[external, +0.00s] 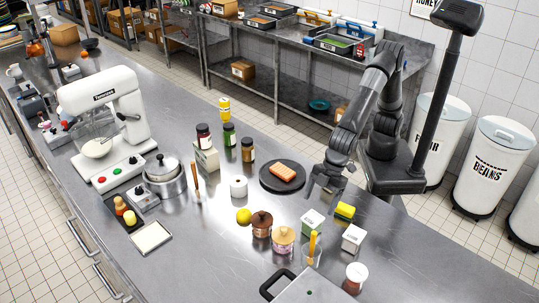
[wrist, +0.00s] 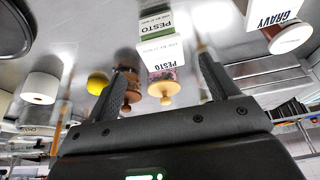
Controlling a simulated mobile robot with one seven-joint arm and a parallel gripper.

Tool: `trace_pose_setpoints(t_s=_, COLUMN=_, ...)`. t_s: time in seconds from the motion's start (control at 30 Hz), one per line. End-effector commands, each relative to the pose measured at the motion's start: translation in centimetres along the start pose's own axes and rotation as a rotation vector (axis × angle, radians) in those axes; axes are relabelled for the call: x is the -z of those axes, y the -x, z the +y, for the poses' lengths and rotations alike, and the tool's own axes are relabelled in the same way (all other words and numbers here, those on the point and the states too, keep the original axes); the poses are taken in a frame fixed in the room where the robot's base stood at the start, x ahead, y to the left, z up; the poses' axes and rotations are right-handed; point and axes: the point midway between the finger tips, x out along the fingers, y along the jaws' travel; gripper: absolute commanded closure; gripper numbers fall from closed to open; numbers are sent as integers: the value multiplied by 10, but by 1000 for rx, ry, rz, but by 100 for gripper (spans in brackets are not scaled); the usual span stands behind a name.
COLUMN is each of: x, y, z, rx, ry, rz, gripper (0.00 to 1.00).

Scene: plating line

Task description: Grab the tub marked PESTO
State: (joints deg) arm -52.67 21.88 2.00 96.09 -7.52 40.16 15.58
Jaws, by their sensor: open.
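The PESTO tub is a small square white tub with a green band. In the external view the tub (external: 312,222) stands on the steel counter, right of two lidded jars. In the wrist view the image is inverted, and the tub (wrist: 162,52) shows near the middle, its PESTO label readable on top and side. My gripper (external: 325,186) is open and empty above the counter, a little behind the tub. In the wrist view its fingers (wrist: 163,72) frame the tub from both sides, apart from it. The exact distance is hard to tell.
A brown jar (external: 262,224), a pink jar (external: 283,241) and a lemon (external: 243,216) are left. A dark round board (external: 269,186) lies behind. A white-lidded cup (external: 356,274) is in front.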

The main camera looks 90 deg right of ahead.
Motion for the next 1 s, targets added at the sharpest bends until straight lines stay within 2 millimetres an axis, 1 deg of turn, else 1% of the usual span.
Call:
trace_pose_setpoints(t_s=0.3, x=0, y=-45, z=0, rx=-1, ry=-1, rz=-2, gripper=20)
trace_pose_setpoints(t_s=0.53, x=0, y=-63, z=0, rx=-1, ry=-1, rz=-1, gripper=20)
trace_pose_setpoints(t_s=0.8, x=0, y=-100, z=-3, rx=-1, ry=-1, rz=-1, gripper=20)
trace_pose_setpoints(t_s=0.87, x=1, y=-104, z=-3, rx=-1, ry=-2, rz=0, gripper=20)
trace_pose_setpoints(t_s=1.0, x=1, y=-104, z=-3, rx=0, ry=-2, rz=1, gripper=20)
